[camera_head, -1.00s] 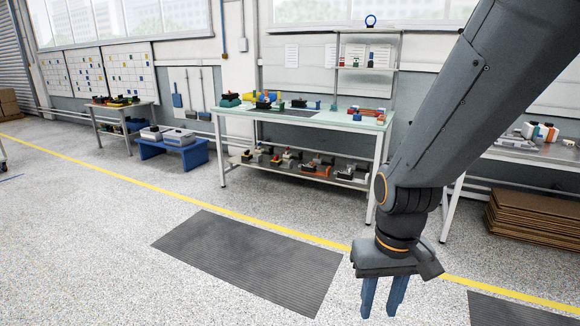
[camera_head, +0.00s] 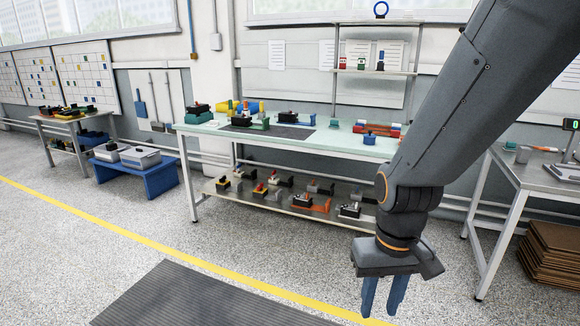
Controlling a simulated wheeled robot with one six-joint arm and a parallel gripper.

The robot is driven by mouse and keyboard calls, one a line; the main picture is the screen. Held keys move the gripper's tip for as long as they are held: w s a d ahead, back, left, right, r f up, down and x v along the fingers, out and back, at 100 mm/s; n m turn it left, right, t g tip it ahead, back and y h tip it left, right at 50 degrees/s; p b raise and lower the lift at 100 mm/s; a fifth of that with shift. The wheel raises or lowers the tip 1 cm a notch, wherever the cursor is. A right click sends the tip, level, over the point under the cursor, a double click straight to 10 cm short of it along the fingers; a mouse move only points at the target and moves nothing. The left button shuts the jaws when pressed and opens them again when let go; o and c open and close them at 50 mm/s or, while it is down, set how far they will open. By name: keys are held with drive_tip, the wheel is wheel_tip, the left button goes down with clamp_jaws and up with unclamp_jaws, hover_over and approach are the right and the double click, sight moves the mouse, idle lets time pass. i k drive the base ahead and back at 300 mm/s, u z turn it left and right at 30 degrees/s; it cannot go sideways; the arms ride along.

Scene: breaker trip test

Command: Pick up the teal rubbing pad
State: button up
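I cannot single out the teal rubbing pad for certain at this distance. A teal-green block with a dark top (camera_head: 198,115) sits at the left end of the workbench (camera_head: 290,134). A small teal piece (camera_head: 334,123) stands right of the dark mat on the same bench. My gripper (camera_head: 384,298) hangs low at the right, in front of the bench and well short of it. Its two blue fingers point down, apart, with nothing between them. My arm hides part of the bench's right end.
The bench's lower shelf (camera_head: 270,200) holds several small devices. A blue platform (camera_head: 140,178) with grey bins and another table stand left. A metal table (camera_head: 550,178) and stacked cardboard (camera_head: 552,262) stand right. A dark floor mat (camera_head: 200,300) lies in front; the floor is clear.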

sight(334, 123)
drive_tip(key=z, duration=0.1)
drive_tip(key=i, duration=4)
